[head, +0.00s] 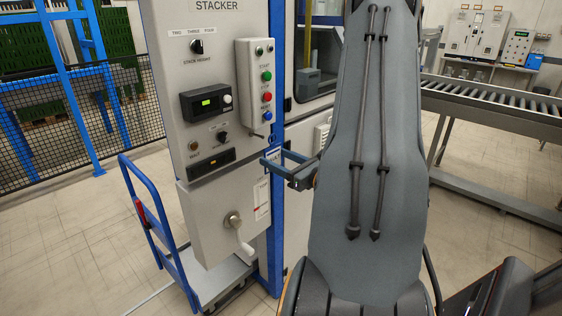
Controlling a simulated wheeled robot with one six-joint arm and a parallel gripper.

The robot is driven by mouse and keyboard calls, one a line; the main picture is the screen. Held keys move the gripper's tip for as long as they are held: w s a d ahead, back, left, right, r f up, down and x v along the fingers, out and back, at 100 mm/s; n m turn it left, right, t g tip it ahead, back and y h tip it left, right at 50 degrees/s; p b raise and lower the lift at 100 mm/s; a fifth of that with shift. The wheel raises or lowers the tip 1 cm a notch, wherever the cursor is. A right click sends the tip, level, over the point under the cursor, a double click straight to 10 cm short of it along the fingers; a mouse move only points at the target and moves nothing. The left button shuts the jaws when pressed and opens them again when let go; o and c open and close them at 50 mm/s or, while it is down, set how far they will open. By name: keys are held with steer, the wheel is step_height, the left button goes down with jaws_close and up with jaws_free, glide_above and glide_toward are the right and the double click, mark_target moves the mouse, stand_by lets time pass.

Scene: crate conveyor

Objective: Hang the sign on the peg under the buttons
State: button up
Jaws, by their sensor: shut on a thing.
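The grey button box (256,84) is on the side of the stacker cabinet, with a green, a red and a blue button in a column. A small peg (257,135) sticks out at its bottom, under the buttons. My gripper (272,156) is just below and right of the peg, close to the cabinet's blue corner post. It is shut on the sign (272,154), of which only a small pale patch with dark marks shows between the fingers. The rest of the sign is hidden or too small to make out.
A display unit (207,101) and knobs are on the cabinet front. A white label (262,198) and a handle (238,238) are on the lower door. A blue trolley (150,215) stands at left, a roller conveyor (495,102) at right. My arm covers the middle right.

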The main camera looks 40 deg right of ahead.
steer(key=shift+w+a+f, duration=0.15)
steer(key=shift+w, duration=1.15)
steer(key=shift+w+a+f, duration=0.1)
steer(key=shift+w, duration=1.15)
steer(key=shift+w+f+b, duration=0.5)
steer(key=shift+w+b, duration=0.1)
steer(key=shift+b, duration=0.45)
steer(key=o, duration=1.2)
steer(key=shift+s+d+b, duration=0.15)
steer(key=shift+s+b, duration=0.5)
steer(key=shift+s, duration=1.3)
steer(key=shift+s+d+b, duration=0.15)
steer(key=shift+s+b, duration=0.5)
steer(key=shift+s, duration=1.3)
